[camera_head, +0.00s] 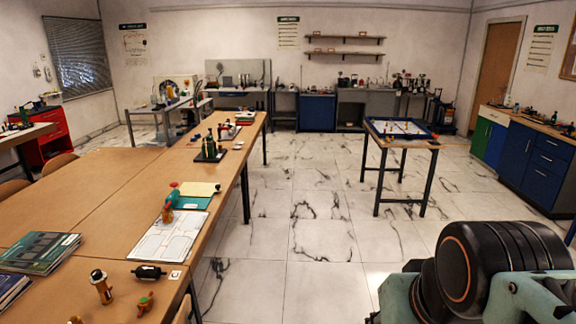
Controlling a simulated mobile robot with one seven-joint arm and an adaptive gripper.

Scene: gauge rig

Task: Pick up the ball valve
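No piece can be named as the ball valve for certain at this size. A small brass and green fitting with an orange part (145,303) lies near the front right corner of the long wooden table (110,190) and may be it. A brass fitting with a black top (101,286) stands upright to its left. A brass piece with a teal part (169,210) stands farther back on the table. My gripper is not in view; only a large black and teal part of my arm shows at the lower right.
A black cylindrical piece (148,271), a white sheet (166,236) and books (38,251) lie on the long table. A smaller table with a blue-rimmed board (432,136) stands at the right. Tiled floor (310,220) between the tables is clear.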

